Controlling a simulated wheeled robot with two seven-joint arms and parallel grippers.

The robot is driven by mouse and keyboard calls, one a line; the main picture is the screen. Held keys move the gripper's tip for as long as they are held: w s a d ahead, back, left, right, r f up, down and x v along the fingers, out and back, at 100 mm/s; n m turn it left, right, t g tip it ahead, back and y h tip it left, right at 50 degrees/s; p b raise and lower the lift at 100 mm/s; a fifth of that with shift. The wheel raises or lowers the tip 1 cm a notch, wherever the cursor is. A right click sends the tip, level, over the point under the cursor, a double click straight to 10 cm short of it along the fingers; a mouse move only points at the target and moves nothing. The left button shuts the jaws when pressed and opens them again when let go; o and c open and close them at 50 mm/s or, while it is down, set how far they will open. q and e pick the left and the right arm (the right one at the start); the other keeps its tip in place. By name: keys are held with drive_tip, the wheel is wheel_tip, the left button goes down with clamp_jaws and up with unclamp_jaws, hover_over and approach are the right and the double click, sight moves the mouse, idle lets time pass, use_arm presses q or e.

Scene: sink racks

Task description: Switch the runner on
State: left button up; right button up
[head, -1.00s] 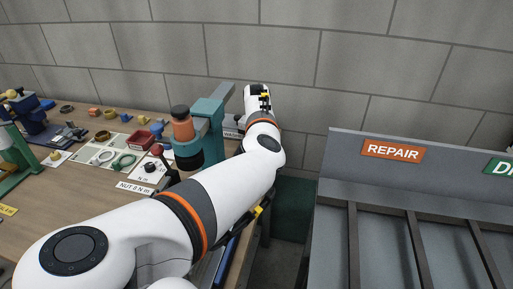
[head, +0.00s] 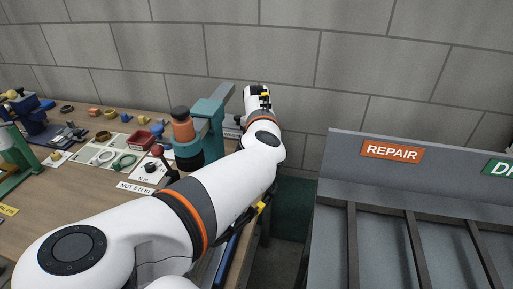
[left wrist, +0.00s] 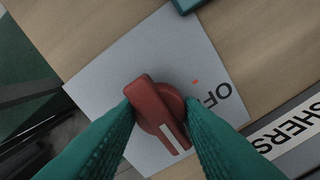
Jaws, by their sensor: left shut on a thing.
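In the left wrist view a red rotary knob (left wrist: 147,92) with a white pointer line sits on a pale grey plate (left wrist: 110,65). The plate bears the word OFF (left wrist: 217,95) and a small red dot at the upper right of the knob. The white line points to the lower right, not at the red dot. My left gripper (left wrist: 160,108) has its two teal fingers on either side of the knob, shut on it. Any ON mark is hidden or out of frame. In the head view my left arm reaches to the bench's far right end, where its fingers and the knob are hidden. My right gripper is not in view.
A WASHERS label (left wrist: 292,130) lies close by the plate. A teal post-like device (head: 208,125) stands beside my arm on the wooden bench (head: 70,215). Small parts and trays lie further left. A grey rack with a REPAIR sign (head: 392,151) stands to the right.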

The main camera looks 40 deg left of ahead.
use_arm(q)
drive_tip(key=o, duration=1)
drive_tip(key=shift+r, duration=0.1)
wheel_tip(320, 180, up, 12)
drive_tip(key=b, duration=0.1)
